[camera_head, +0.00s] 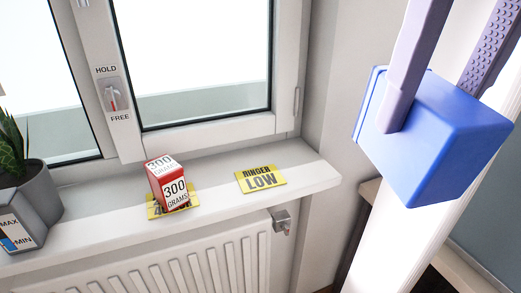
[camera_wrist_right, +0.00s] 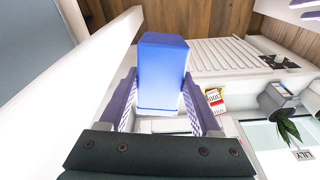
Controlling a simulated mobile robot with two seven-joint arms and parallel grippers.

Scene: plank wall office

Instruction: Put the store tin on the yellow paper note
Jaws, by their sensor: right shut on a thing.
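A plain blue box-shaped tin (camera_head: 440,140), with a seam near one end like a lid, is between the fingers of my right gripper (camera_head: 436,104). The gripper is shut on it and holds it in the air, right of the window sill. The wrist view shows the tin (camera_wrist_right: 162,72) between the purple fingers (camera_wrist_right: 160,92). A yellow paper note (camera_head: 261,179) reading "RINGER LOW" lies bare on the sill, left of the tin. Another yellow note (camera_head: 153,212) lies further left, its text mostly hidden under a red-and-white "300 GRAMS" box (camera_head: 167,184).
The white sill (camera_head: 105,221) runs below the window, with a radiator (camera_head: 190,268) under it. A grey plant pot (camera_head: 38,190) and a MAX/MIN container (camera_head: 18,236) stand at the left. The sill is clear between the two notes.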

